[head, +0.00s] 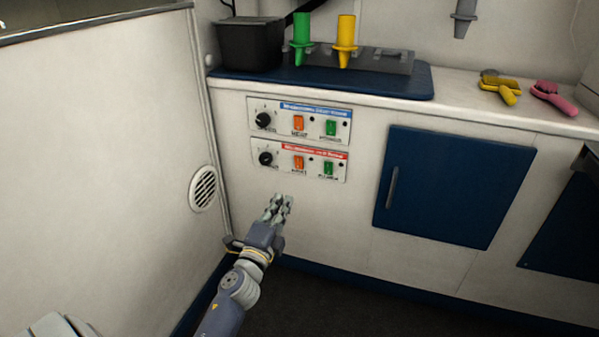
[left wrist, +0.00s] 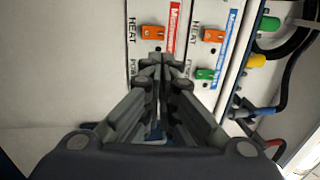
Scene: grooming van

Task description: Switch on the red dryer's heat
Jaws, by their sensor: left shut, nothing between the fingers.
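Two control panels are on the white cabinet front in the head view. The lower one is the red-labelled dryer panel (head: 281,168), with a black knob (head: 265,158), an orange heat switch (head: 298,162) and a green power switch (head: 328,169). The upper panel (head: 283,124) has a blue label and the same layout. My left gripper (head: 283,200) is shut and empty, just below the red panel in the picture. In the left wrist view, the red panel's orange heat switch (left wrist: 153,33) shows beyond the fingertips, and the fingers hide its green switch. My right gripper is out of view.
Above the panels is a counter with a blue mat (head: 400,90), a black bin (head: 250,45), green (head: 302,35) and yellow (head: 345,40) nozzles, and brushes (head: 500,88). A blue cabinet door (head: 455,190) is to the right. A white wall with a round vent (head: 203,189) is left.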

